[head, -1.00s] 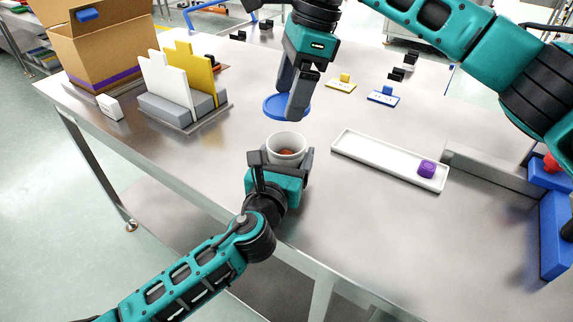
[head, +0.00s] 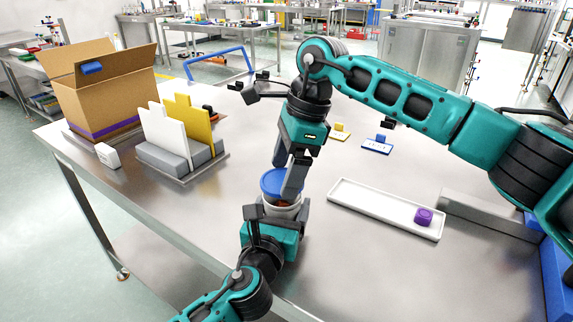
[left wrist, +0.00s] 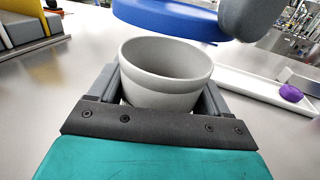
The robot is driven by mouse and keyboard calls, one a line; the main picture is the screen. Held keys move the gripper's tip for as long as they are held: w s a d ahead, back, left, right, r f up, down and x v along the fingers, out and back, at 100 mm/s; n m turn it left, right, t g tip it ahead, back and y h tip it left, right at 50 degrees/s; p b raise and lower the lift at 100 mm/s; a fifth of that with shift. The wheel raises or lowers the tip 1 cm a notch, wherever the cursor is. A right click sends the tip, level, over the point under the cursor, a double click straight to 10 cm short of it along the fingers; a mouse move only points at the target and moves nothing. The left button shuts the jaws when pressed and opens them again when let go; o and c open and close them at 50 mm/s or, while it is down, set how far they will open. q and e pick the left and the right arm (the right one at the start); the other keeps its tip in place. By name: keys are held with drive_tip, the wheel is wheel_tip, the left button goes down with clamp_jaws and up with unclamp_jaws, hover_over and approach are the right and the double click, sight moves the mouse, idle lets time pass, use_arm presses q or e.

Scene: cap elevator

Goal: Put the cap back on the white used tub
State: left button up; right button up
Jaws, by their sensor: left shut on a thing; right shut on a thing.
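The white tub (head: 283,208) stands near the table's front edge, open at the top. My left gripper (head: 276,216) is shut around its sides; the left wrist view shows the tub (left wrist: 166,78) between both fingers. My right gripper (head: 290,182) is shut on the blue cap (head: 270,182) and holds it just above the tub. In the left wrist view the cap (left wrist: 165,18) hangs over the far side of the rim, with a gap, and looks slightly tilted. Something brownish shows in the tub in the head view, partly hidden by the cap and fingers.
A white tray (head: 370,208) with a purple piece (head: 423,216) lies to the right. A grey rack (head: 180,158) with white and yellow plates and a cardboard box (head: 108,90) stand at left. Small yellow and blue holders (head: 377,144) stand behind.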

drive_tip(key=shift+f, duration=0.9)
drive_tip(key=shift+f, duration=0.6)
drive_tip(key=o, duration=0.8)
drive_tip(key=v, duration=1.2)
